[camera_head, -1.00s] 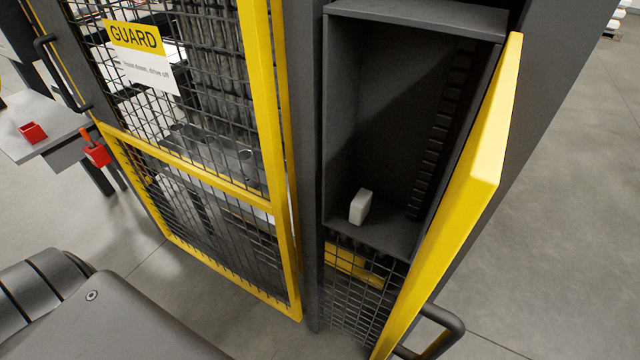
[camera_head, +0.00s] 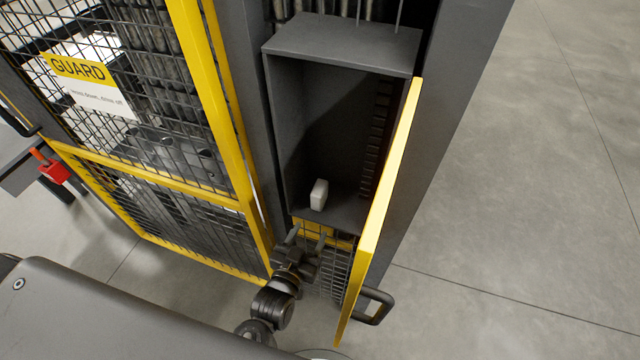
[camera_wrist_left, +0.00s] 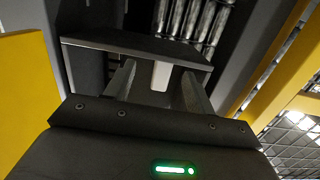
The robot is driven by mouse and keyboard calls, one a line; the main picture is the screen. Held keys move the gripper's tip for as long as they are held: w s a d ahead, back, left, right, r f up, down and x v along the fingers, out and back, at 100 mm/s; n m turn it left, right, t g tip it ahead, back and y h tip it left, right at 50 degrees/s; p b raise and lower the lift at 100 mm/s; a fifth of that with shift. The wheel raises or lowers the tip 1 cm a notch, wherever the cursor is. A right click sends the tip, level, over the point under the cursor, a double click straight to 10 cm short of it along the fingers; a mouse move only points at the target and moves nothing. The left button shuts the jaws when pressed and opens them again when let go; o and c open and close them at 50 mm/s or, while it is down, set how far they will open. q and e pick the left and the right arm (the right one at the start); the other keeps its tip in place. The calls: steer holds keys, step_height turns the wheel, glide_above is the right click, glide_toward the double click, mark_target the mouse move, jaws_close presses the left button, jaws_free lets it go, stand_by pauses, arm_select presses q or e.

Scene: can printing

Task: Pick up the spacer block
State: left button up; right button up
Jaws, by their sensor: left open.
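The spacer block (camera_head: 319,194) is a small white upright block on the floor of the open dark cabinet compartment (camera_head: 291,130). In the left wrist view the block (camera_wrist_left: 160,76) shows between my two fingers, farther in. My left gripper (camera_head: 309,236) is just below and in front of the compartment's lower edge, apart from the block. In the left wrist view the left gripper (camera_wrist_left: 158,82) is open with nothing between the fingertips. My right gripper is not in view.
A yellow door (camera_head: 385,200) with a dark handle (camera_head: 376,307) stands open to the right of the compartment. A yellow-framed mesh guard (camera_head: 165,180) with a GUARD sign (camera_head: 90,85) is on the left. Open floor lies right.

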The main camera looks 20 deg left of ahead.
arm_select(q)
steer(key=t, duration=0.1)
glide_toward(323, 180)
steer(key=shift+w+d+f+p, duration=0.15)
steer(key=shift+w+f+p, duration=0.05)
steer(key=shift+w+p, duration=0.25)
steer(key=shift+w+d+f+p, duration=0.15)
steer(key=shift+w+d+p, duration=0.05)
steer(key=shift+w+p, duration=0.2)
steer(key=shift+w+f, duration=0.1)
steer(key=shift+w, duration=0.25)
steer(key=w+p, duration=0.2)
steer(key=w, duration=0.2)
steer(key=shift+w+a, duration=0.1)
steer(key=shift+w, duration=0.5)
steer(key=shift+s, duration=0.1)
steer(key=c, duration=1)
steer(key=shift+c, duration=0.3)
